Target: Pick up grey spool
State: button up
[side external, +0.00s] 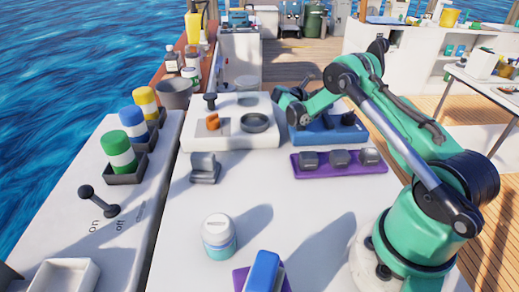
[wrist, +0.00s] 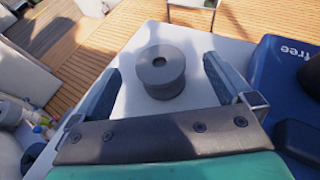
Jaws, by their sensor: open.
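The grey spool (wrist: 161,72) stands upright on a white surface in the wrist view, its round top flange and dark centre hole facing me. My gripper (wrist: 162,78) is open, with one finger to the left of the spool and one to the right. Nothing is held, and I see gaps between the spool and both fingers. In the side view my gripper (side external: 288,104) is at the far end of the bench, by the blue block. I cannot surely pick out the spool there; the arm may hide it.
A blue block (wrist: 282,75) marked "free" lies close on the right in the wrist view. In the side view, a white panel (side external: 228,137) with an orange part and dark ring stands left of the gripper, and a purple tray (side external: 338,167) sits nearer.

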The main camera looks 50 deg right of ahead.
jog(key=shift+x, duration=1)
jog(key=c, duration=1.3)
jog(key=shift+c, duration=0.2)
